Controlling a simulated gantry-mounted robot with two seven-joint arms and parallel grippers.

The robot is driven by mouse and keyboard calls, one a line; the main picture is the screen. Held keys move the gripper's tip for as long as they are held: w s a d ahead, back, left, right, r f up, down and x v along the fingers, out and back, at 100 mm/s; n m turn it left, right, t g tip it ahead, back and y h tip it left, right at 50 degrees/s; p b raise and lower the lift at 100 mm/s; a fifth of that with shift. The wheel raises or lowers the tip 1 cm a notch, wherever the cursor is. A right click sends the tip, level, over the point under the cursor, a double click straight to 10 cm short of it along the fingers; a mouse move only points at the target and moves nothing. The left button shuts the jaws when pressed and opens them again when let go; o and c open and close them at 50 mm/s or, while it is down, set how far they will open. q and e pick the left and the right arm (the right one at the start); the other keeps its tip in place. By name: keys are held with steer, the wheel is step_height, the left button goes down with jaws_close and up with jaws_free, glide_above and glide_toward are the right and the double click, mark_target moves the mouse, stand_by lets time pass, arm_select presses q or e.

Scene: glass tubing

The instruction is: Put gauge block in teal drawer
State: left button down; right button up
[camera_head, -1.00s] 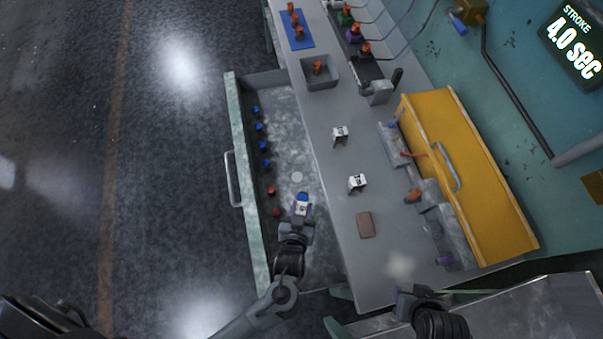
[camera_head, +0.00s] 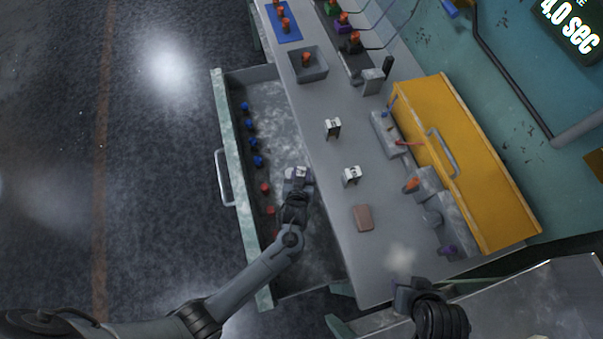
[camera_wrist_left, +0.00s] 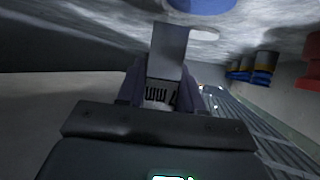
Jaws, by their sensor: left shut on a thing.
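The teal drawer (camera_head: 232,170) is pulled open on the left of the bench, with a pale green front and a metal handle. My left gripper (camera_head: 298,174) is over the drawer's inside, near the bench side. In the left wrist view its purple fingers (camera_wrist_left: 160,88) are shut on the gauge block (camera_wrist_left: 168,48), a grey metal block with dark markings at its lower end. The drawer's floor shows beyond the block; I cannot tell whether the block touches it. My right gripper (camera_head: 404,290) is at the lower right, its fingers unclear.
Several blue knobs (camera_head: 252,143) and red knobs (camera_head: 265,187) line the drawer's front side. A blue round thing (camera_wrist_left: 203,4) is beyond the block in the wrist view. Two white pieces (camera_head: 333,128) (camera_head: 351,175) and a brown block (camera_head: 363,218) are on the bench (camera_head: 345,220).

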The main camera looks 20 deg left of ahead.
arm_select(q)
steer(key=shift+w+a+f, duration=0.15)
steer(key=shift+w+f, duration=0.35)
arm_select(e)
steer(key=shift+f, duration=0.2)
arm_select(q)
steer(key=shift+f, duration=0.15)
arm_select(e)
steer(key=shift+f, duration=0.1)
arm_select(q)
steer(key=c, duration=0.7)
jaws_free()
